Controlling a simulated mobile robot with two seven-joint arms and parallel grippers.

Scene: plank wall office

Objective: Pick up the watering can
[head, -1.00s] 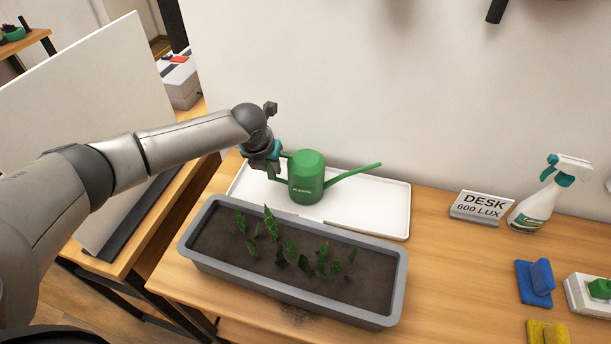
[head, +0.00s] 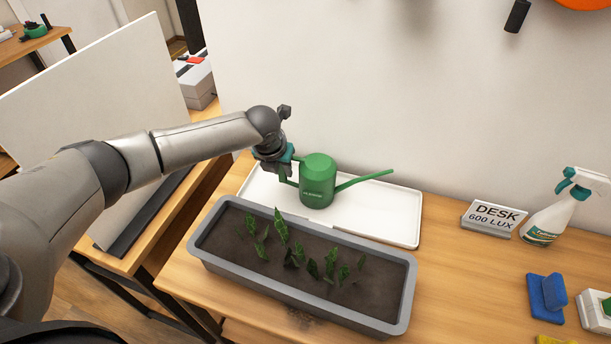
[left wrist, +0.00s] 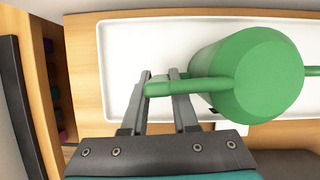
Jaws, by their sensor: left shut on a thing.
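The green watering can (head: 317,181) is upright over the white tray (head: 388,219), its spout pointing right. I cannot tell whether its base touches the tray. My left gripper (head: 285,172) is at the can's left side, shut on its handle. In the left wrist view the two fingers (left wrist: 162,92) close around the green handle (left wrist: 196,86), with the can's round body (left wrist: 255,75) to the right. My right gripper is not in view.
A grey planter (head: 215,262) with green plants stands in front of the tray. A white panel (head: 90,110) stands at the left.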

